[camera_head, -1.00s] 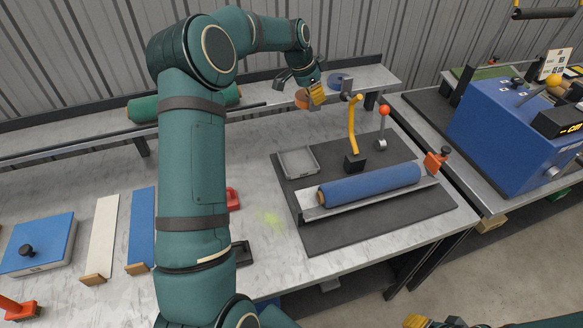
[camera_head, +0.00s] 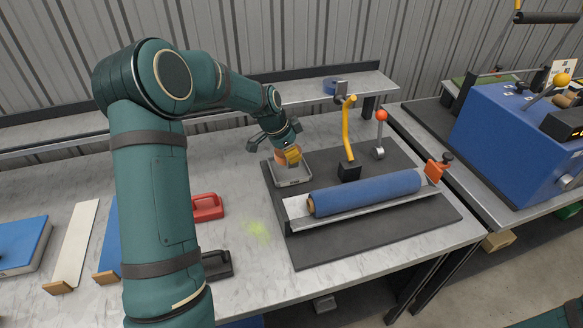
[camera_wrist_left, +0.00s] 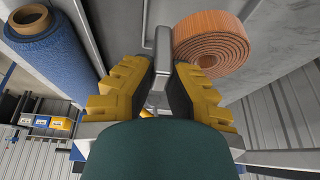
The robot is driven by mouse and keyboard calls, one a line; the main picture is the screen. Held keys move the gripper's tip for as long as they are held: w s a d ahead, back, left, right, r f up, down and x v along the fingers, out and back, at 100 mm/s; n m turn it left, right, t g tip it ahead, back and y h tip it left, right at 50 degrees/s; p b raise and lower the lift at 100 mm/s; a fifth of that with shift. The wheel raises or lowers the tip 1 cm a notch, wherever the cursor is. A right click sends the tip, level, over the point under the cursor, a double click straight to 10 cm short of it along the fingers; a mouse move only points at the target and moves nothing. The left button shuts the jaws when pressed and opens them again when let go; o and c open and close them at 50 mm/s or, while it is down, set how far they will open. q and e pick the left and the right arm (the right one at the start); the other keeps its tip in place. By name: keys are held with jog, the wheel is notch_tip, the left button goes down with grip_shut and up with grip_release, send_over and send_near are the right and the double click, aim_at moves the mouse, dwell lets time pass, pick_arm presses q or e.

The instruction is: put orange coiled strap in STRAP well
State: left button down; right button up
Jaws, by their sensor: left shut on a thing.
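The orange coiled strap shows in the wrist view (camera_wrist_left: 212,42) as a spiral roll with a grey metal tab beside it. In the head view the strap (camera_head: 281,159) is partly hidden by my left gripper (camera_head: 291,156). The left gripper's yellow fingers (camera_wrist_left: 162,75) are shut on the strap's grey tab. The strap hangs at the back of the shallow grey tray (camera_head: 293,184), which I take for the STRAP well; no label is readable. I cannot tell whether the strap touches its floor. My right gripper is out of view.
A blue roll (camera_head: 365,192) lies in a metal trough on the dark mat (camera_head: 375,239), right of the tray. A yellow lever (camera_head: 348,130) and a red-knobbed lever (camera_head: 380,125) stand behind it. A blue coil (camera_head: 331,86) sits on the back shelf. A red-handled tool (camera_head: 207,207) lies left.

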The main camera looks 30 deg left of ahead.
aim_at(294, 167)
pick_arm(q)
notch_tip(294, 167, down, 5)
jog(key=shift+r+b, duration=0.1)
jog(key=shift+b, duration=0.25)
jog(key=shift+f, duration=0.2)
jog(key=c, duration=1.1)
grip_release()
jog(key=shift+c, duration=0.2)
jog(key=shift+r, duration=0.1)
jog(key=shift+r, duration=0.25)
jog(key=p+v, duration=0.1)
jog(key=v, duration=1)
jog(key=shift+s+r+p, duration=0.15)
jog(key=shift+r+p, duration=0.15)
jog(key=shift+r, duration=0.1)
